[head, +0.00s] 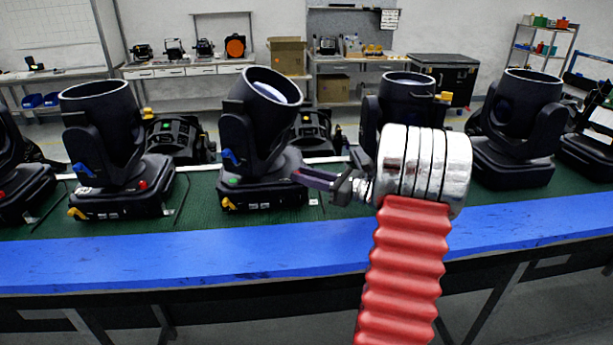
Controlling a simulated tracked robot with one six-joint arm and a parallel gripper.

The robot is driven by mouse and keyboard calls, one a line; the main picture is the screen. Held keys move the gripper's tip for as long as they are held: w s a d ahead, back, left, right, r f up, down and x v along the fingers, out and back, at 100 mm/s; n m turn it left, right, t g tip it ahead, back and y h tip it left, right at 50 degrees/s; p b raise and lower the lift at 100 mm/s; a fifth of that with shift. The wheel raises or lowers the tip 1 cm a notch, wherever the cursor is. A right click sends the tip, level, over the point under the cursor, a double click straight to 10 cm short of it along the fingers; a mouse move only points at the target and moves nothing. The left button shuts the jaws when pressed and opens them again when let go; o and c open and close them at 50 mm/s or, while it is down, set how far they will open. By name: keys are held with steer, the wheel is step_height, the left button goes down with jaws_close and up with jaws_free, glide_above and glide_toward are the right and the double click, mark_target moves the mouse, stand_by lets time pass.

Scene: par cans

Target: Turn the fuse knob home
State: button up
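Several black par cans stand on the green bench top. The middle par can (258,112) has its head tilted up, showing a pale lens. Its base (262,192) carries a green round knob (233,181), a blue lever (231,157) and a yellow lever (227,204). The par can to its left (104,134) has a red round knob (142,185) on its base. I cannot tell which knob is the fuse knob. My gripper (303,175) reaches left to the right end of the middle base. Contact and the finger gap are unclear; the fingers overlap the dark base.
A blue strip (180,250) runs along the bench's front edge. Another par can (519,122) stands to the right, and one behind my arm is partly hidden. More black fixtures stand behind the row. Cardboard boxes (286,56) and a black case (446,76) are at the back.

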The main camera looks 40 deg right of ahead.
steer(key=shift+c, duration=0.2)
jaws_close()
steer(key=shift+d+y, duration=0.1)
steer(key=shift+y, duration=0.2)
steer(key=shift+w+d+n+g+y, duration=0.1)
steer(key=shift+n+g+y, duration=0.45)
steer(key=shift+n+y, duration=0.25)
steer(key=shift+w+d+n+g+y, duration=0.1)
steer(key=shift+n+g+y, duration=0.55)
steer(key=shift+y, duration=0.25)
steer(key=shift+o, duration=0.2)
jaws_free()
steer(key=shift+r, duration=0.15)
